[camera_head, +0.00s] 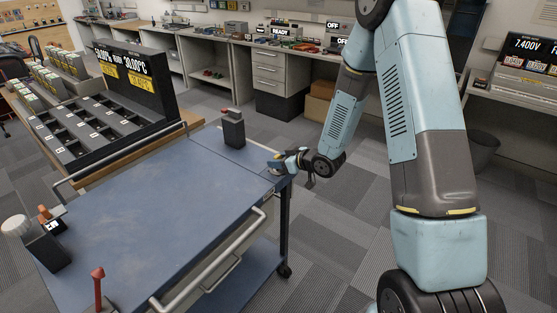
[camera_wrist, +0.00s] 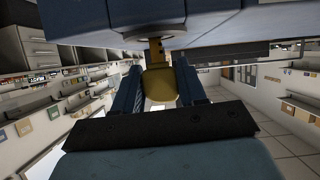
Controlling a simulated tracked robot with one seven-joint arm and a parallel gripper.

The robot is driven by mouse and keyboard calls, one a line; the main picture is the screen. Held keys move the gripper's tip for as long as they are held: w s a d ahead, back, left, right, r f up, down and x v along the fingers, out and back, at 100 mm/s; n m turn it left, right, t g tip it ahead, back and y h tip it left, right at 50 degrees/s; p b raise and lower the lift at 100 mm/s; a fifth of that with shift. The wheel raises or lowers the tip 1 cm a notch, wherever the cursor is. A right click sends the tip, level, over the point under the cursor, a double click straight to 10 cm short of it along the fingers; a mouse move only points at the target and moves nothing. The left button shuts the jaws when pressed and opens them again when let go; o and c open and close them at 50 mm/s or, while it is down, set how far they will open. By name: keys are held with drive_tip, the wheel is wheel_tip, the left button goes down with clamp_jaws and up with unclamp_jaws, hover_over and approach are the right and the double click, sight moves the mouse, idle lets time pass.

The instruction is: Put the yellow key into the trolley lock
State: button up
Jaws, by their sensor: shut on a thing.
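The blue-topped trolley (camera_head: 165,205) stands in front of me, with its lock (camera_wrist: 148,33) showing as a grey round fitting on the trolley side in the wrist view. My gripper (camera_head: 283,163) is at the trolley's right corner in the head view. In the wrist view my gripper (camera_wrist: 158,88) is shut on the yellow key (camera_wrist: 159,82), with its wide head between the fingers. The key's shaft points at the lock and its tip meets the fitting. I cannot tell how deep the tip is. In the head view the key and lock are too small to make out.
A black radio (camera_head: 233,130) stands on the trolley's far corner. Another dark device (camera_head: 47,245) and a red-topped thing (camera_head: 98,285) are at its near left. A charger rack (camera_head: 100,125) stands behind on the left. The carpet right of the trolley is clear.

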drive_tip(key=shift+f, duration=0.95)
drive_tip(key=o, duration=1.1)
drive_tip(key=shift+d, duration=0.1)
drive_tip(key=v, duration=1.3)
drive_tip(key=shift+s+d+r, duration=0.15)
drive_tip(key=shift+s+d, duration=0.05)
drive_tip(key=shift+r, duration=0.1)
